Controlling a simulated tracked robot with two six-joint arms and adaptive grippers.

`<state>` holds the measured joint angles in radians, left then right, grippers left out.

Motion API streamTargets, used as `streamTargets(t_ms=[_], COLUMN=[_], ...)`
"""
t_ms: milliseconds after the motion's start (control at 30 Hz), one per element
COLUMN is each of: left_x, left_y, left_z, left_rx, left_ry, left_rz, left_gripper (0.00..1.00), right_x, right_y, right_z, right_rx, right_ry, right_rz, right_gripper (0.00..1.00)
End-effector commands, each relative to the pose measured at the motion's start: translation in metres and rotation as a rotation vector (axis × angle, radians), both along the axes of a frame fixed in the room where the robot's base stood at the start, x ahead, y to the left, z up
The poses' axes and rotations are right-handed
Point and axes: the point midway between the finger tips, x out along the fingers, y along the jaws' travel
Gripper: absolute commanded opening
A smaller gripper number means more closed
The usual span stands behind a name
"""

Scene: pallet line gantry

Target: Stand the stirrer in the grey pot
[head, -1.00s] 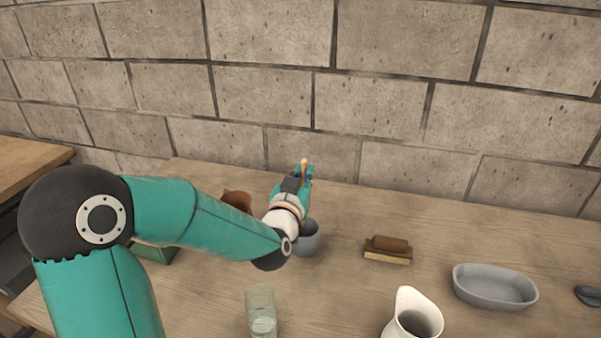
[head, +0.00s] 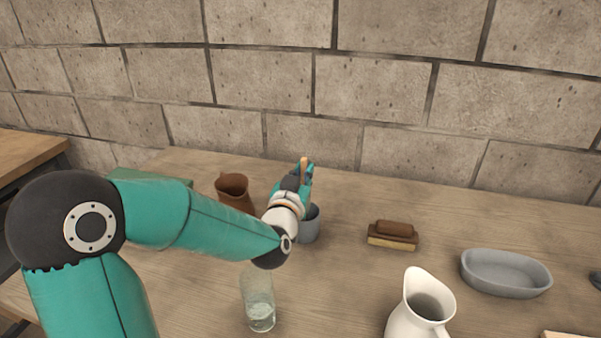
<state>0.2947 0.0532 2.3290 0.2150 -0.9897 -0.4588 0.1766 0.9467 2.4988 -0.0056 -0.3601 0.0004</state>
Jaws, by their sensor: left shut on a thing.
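The stirrer (head: 304,167) is a thin tan stick, and its upper end sticks up out of my left gripper (head: 305,178). My left gripper is shut on it. The grey pot (head: 310,228) stands on the table just below and behind the gripper in the picture, partly covered by my wrist. The stirrer's lower end is hidden by the gripper, so I cannot tell whether it is inside the pot. My right gripper is not in view.
A brown jug (head: 232,188) stands left of the pot, and a glass (head: 260,305) stands in front. A brush (head: 393,235), a white pitcher (head: 420,305) and a grey oval dish (head: 505,273) are to the right. A stone block wall (head: 400,90) closes the back.

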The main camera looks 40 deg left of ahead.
Motion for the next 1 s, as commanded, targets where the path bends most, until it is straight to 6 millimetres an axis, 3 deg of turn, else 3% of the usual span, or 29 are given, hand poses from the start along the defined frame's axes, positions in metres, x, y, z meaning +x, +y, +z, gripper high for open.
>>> streamTargets(t_ms=[200,233,400,767,1000], left_x=[0.000,0.000,0.000,-0.001,-0.001], left_y=[0.000,0.000,0.000,0.001,0.001], left_z=[0.000,0.000,0.000,0.005,0.040], left_rx=[0.000,0.000,0.000,0.001,0.002], left_ry=[-0.001,0.000,0.000,-0.003,-0.007], left_rz=[0.001,0.001,0.001,0.002,0.002], left_gripper=[0.00,0.17,0.41,0.41,0.41], right_x=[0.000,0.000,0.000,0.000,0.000], right_y=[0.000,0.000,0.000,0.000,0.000], right_z=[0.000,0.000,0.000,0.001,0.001], right_rx=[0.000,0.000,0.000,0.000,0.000], right_ry=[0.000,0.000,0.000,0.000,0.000], right_rz=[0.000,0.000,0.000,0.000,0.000], right_gripper=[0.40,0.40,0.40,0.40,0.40])
